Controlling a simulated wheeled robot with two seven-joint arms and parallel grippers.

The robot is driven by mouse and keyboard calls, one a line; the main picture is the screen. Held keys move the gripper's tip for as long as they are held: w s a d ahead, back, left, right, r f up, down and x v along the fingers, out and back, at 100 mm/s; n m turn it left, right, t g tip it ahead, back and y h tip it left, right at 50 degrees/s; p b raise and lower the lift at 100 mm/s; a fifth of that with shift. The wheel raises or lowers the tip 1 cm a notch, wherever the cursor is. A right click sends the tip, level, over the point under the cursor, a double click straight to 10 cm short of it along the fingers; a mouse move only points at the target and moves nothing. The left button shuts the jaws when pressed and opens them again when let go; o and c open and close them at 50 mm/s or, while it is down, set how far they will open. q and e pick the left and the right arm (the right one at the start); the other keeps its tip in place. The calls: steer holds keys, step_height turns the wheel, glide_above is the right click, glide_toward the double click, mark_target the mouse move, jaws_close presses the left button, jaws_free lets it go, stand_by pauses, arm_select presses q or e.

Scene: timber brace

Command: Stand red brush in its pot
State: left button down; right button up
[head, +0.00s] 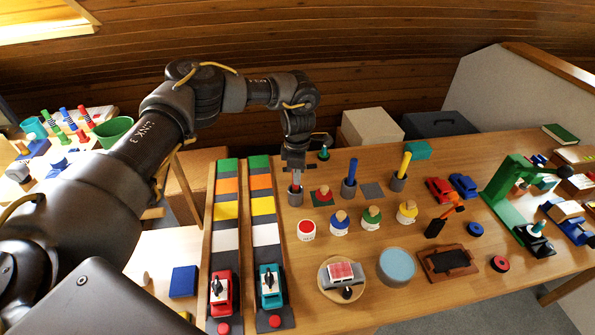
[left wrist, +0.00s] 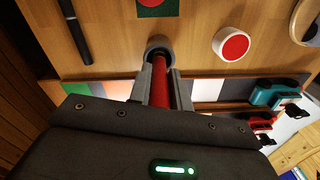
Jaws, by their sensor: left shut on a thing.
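My left gripper (head: 294,170) points down over the table and is shut on the red brush (head: 296,187). In the left wrist view the red handle (left wrist: 160,85) runs between the two fingers (left wrist: 166,88) to the grey pot (left wrist: 158,42). The brush's lower end is at the mouth of this pot (head: 295,198); I cannot tell how deep it sits. A blue brush (head: 352,168) and a yellow brush (head: 404,164) stand in grey pots to the right. My right gripper is not in view.
Two coloured lanes (head: 227,210) with a red car (head: 222,293) and a teal car (head: 270,286) lie to the left. A green stand (head: 512,200) is at the right.

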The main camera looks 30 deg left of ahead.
arm_select(q)
steer(key=shift+f, duration=0.45)
steer(key=c, duration=1.2)
jaws_free()
steer(key=shift+r, duration=0.1)
steer(key=shift+r+p, duration=3)
steer(key=shift+r, duration=1.45)
